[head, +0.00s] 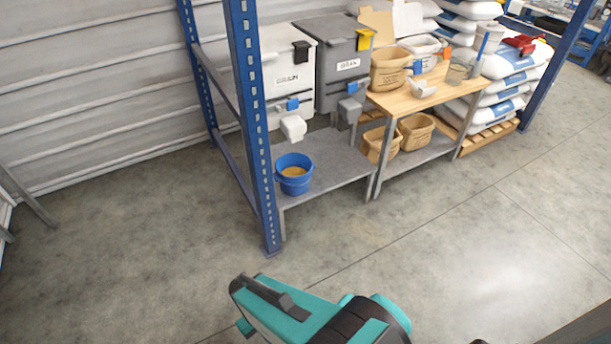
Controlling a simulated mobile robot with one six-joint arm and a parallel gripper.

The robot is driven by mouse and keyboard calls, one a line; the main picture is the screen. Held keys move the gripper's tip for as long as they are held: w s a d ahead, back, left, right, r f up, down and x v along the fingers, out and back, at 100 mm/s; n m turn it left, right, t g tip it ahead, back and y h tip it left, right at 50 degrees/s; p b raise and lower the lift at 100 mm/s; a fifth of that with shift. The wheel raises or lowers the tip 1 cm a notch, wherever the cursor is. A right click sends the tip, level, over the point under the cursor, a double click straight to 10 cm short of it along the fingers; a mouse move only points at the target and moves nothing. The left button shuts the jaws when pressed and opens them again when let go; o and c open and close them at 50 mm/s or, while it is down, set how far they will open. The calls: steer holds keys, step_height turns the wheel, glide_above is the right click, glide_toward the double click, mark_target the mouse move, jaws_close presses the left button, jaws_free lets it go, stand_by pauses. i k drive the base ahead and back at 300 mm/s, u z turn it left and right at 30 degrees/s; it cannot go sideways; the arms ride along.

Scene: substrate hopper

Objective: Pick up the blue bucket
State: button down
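The blue bucket (294,184) stands upright on the low grey shelf (335,168), near its left front corner. Yellowish-brown loose material shows inside it. The white hopper spout (293,127) is above the bucket and slightly behind it. Teal and black parts of my own arm show at the bottom centre, in front of the shelf and well apart from the bucket.
A blue rack post (255,130) rises just left of the bucket. A white bin (284,70) and a grey bin (342,65) stand behind. A wooden-topped table (428,93) with tan tubs and stacked sacks (512,95) is at right. The floor in front is clear.

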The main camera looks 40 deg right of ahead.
mark_target(294, 170)
steer(key=z, duration=4.1)
steer(key=i, duration=0.1)
steer(key=u, duration=2.95)
